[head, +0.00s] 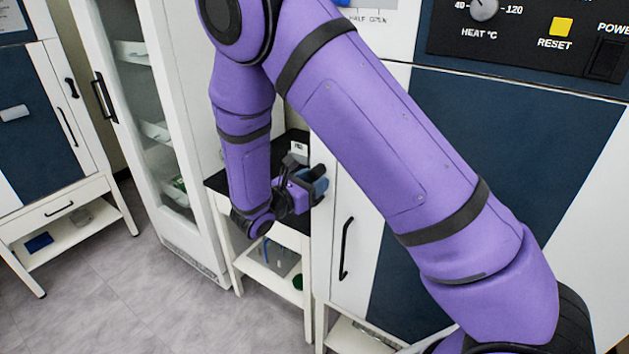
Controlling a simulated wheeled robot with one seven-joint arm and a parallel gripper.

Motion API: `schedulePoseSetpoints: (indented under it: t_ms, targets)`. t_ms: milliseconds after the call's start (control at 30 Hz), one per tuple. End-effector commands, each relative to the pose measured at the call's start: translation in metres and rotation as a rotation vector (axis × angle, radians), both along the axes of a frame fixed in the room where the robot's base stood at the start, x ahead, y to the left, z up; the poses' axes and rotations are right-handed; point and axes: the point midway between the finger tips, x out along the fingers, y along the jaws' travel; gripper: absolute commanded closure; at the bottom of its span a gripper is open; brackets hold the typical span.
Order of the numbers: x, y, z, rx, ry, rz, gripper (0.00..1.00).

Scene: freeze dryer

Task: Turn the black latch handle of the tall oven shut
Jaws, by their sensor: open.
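The tall oven has a white and dark blue front (500,150) and fills the right of the head view, partly behind my arm. A long black vertical handle (345,248) is on its white left strip, below and right of my gripper. My gripper (314,183) is at the oven's left edge, above that handle. It is small in view and seen from the side; its jaws are open. No separate latch handle shows clearly; the area at the fingertips is hidden by my gripper. I cannot tell whether the fingers touch anything.
A control panel (530,40) is at the oven's top right. A white stand with a black top (290,232) is below and behind my gripper. A glass-fronted cabinet (150,130) stands to its left. Another blue-fronted unit (35,150) is at far left. Grey floor (130,290) is clear in front.

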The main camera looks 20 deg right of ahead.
Motion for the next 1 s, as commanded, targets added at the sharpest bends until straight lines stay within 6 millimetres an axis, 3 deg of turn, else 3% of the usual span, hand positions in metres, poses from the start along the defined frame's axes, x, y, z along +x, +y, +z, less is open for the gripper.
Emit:
schedulePoseSetpoints:
  t_ms: [367, 600, 1000]
  targets:
    - [0.0021, -0.0051, -0.0001, 0.000, 0.000, 0.000, 0.52]
    - [0.0017, -0.0052, -0.0002, 0.000, 0.001, -0.001, 1.00]
    - [-0.0006, -0.0066, -0.0008, -0.048, 0.065, -0.004, 1.00]
